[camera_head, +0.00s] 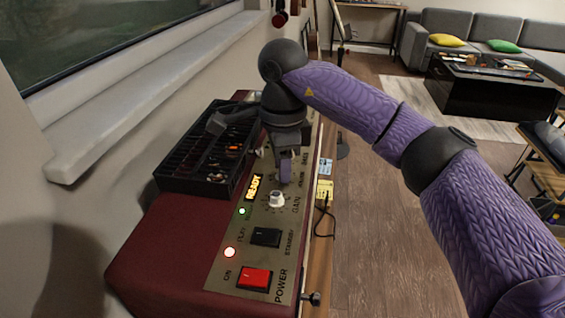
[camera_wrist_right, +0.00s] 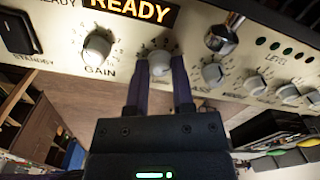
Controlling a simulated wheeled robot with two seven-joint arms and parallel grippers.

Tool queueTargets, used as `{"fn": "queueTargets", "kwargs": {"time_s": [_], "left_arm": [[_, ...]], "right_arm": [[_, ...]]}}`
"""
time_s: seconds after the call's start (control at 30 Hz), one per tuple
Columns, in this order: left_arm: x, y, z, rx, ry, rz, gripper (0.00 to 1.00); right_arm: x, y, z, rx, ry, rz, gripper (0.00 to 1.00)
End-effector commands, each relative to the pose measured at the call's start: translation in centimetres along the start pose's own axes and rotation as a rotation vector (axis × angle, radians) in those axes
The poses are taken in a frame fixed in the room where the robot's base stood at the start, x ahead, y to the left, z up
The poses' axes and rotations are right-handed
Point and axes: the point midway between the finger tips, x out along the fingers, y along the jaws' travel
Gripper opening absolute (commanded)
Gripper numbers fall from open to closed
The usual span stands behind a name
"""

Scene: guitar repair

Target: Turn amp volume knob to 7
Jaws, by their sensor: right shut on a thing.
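The amp (camera_head: 150,250) is a dark red box with a cream control panel (camera_head: 225,262). My right gripper (camera_head: 285,172) reaches down onto the panel, just beyond the white gain knob (camera_head: 277,198). In the right wrist view its two fingers (camera_wrist_right: 158,78) are shut on the sides of a pale round knob (camera_wrist_right: 159,61), the one just right of the gain knob (camera_wrist_right: 97,46). I take it as the volume knob; its label is hidden by the fingers, and its pointer is too small to read. My left gripper is not in view.
A black tray of small parts (camera_head: 165,182) sits on the amp's left side. A red power switch (camera_head: 254,279), black standby switch (camera_head: 266,237) and lit READY sign (camera_head: 253,188) are on the panel. More knobs (camera_wrist_right: 213,74) stand to the right in the wrist view. Wooden floor lies right of the amp.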

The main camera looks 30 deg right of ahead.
Motion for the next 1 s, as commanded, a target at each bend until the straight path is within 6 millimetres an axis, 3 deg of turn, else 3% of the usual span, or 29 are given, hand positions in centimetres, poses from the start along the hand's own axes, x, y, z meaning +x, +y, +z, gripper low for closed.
{"fn": "queueTargets", "kwargs": {"time_s": [0.13,0.3,0.57,0.6,0.73,1.0], "left_arm": [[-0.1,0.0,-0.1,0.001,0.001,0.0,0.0],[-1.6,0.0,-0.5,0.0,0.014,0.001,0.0],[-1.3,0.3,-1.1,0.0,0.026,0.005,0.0],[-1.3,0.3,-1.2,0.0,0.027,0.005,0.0],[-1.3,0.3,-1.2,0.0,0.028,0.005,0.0],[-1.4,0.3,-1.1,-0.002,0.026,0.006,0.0]], "right_arm": [[0.0,0.0,0.0,0.002,0.0,0.0,0.0],[-0.4,0.0,0.0,0.123,0.0,-0.001,0.0],[0.0,0.0,0.0,0.139,-0.001,-0.001,0.0],[-0.1,0.0,0.0,0.139,-0.001,-0.002,0.38],[0.0,0.0,0.0,0.139,-0.001,-0.001,0.65],[-0.1,0.0,0.0,0.138,-0.001,-0.001,0.65]]}}
